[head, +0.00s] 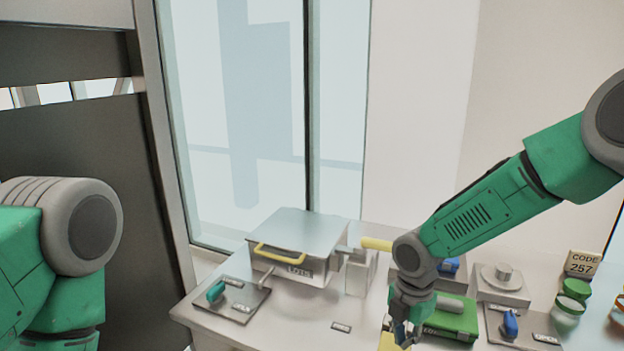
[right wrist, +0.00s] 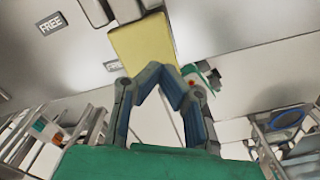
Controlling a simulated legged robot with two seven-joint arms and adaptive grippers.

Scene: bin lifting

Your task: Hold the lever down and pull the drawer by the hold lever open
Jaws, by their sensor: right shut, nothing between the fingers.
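A grey drawer box (head: 300,228) with a yellow bar handle (head: 280,254) on its front stands on the bench; the drawer looks shut. To its right, a yellow-gripped lever (head: 377,244) sticks out sideways by a grey post (head: 359,274); its right end reaches behind my right arm. My right gripper (head: 400,338) points down at the bench's front, well in front of and below the lever. In the right wrist view its fingertips (right wrist: 158,72) meet, holding nothing, near a yellow block (right wrist: 142,42); whether they touch it is unclear. My left gripper is out of view.
A plate with a teal-handled lever (head: 216,291) lies left of the drawer front. A green box (head: 452,322) is right beside my right gripper. A blue switch (head: 510,323), a round knob (head: 503,272) and a green jar (head: 572,297) stand farther right.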

